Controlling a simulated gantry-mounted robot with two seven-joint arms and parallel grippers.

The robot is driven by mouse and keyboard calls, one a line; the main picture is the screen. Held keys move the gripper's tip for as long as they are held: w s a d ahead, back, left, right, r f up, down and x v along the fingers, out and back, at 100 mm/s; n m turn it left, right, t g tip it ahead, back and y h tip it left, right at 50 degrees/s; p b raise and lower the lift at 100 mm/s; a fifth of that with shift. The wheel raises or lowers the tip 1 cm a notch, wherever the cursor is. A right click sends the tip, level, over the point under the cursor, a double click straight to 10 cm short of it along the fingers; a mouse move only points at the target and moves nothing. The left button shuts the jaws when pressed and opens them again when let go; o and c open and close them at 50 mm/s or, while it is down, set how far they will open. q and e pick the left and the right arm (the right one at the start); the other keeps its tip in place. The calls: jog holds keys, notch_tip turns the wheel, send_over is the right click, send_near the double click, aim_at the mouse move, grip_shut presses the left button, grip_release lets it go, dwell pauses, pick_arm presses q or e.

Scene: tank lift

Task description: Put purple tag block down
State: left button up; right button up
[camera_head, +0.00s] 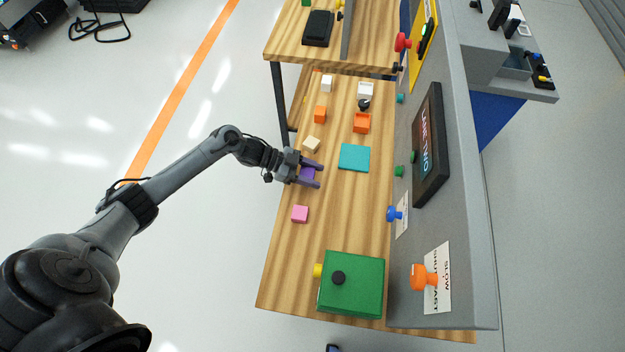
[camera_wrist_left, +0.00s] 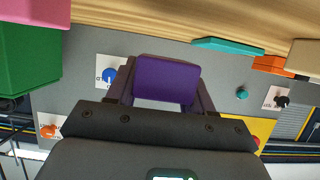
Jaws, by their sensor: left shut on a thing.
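The purple tag block (camera_head: 308,173) is between the fingers of my left gripper (camera_head: 313,174), which is shut on it. They are over the left part of the wooden table, between a pink block and a beige block. In the left wrist view the purple block (camera_wrist_left: 167,80) fills the gap between the fingers. Whether it touches the table top cannot be told. A small dark shape (camera_head: 332,348) shows at the bottom edge of the head view; I cannot tell whether it is my right gripper.
A pink block (camera_head: 300,214), beige block (camera_head: 312,144), orange block (camera_head: 320,113) and white block (camera_head: 327,83) line the table (camera_head: 285,265). A flat teal square (camera_head: 354,158) lies right of the gripper. A green box (camera_head: 350,283) is at the near end. A grey panel (camera_head: 440,250) with knobs bounds the right.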

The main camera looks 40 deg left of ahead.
pick_arm(q)
jog(key=shift+f, duration=1.8)
jog(key=shift+b, duration=0.3)
jog(key=shift+f, duration=0.15)
jog(key=o, duration=1.1)
jog(key=shift+c, duration=0.2)
jog(key=shift+f, duration=0.1)
jog(key=v, duration=1.1)
jog(key=shift+w+d, duration=0.1)
